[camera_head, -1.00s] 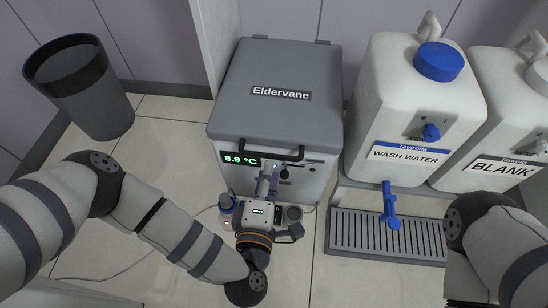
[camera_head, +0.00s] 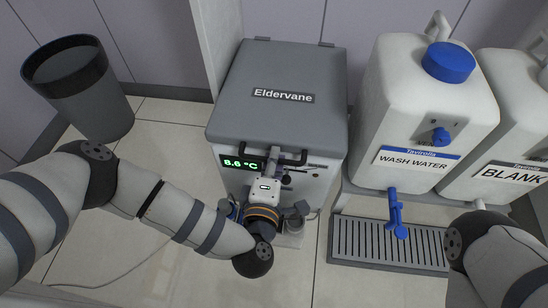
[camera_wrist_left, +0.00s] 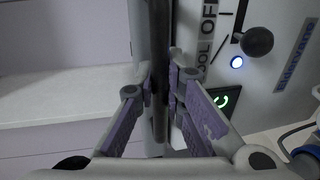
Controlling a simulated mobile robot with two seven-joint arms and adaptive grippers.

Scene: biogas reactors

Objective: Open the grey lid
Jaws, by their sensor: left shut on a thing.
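The grey lid (camera_head: 275,110) lies flat and closed on the white Eldervane box (camera_head: 310,190) in the head view. A dark bar handle (camera_head: 295,161) runs along its front edge. My left gripper (camera_head: 273,162) reaches it from the front, its fingertips at the handle. In the left wrist view the purple-padded fingers of my left gripper (camera_wrist_left: 161,88) are shut on the dark handle bar (camera_wrist_left: 159,40), one finger on each side. The wrist partly hides the box front. My right arm shows at the right edge of the head view; its gripper is out of view.
A green display (camera_head: 242,163) reads 8.6 °C on the box front. A dark knob (camera_wrist_left: 257,41) and lit button are close beside the fingers. A wash water canister (camera_head: 420,115) and drip tray (camera_head: 385,242) stand right; a grey bin (camera_head: 85,90) stands left.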

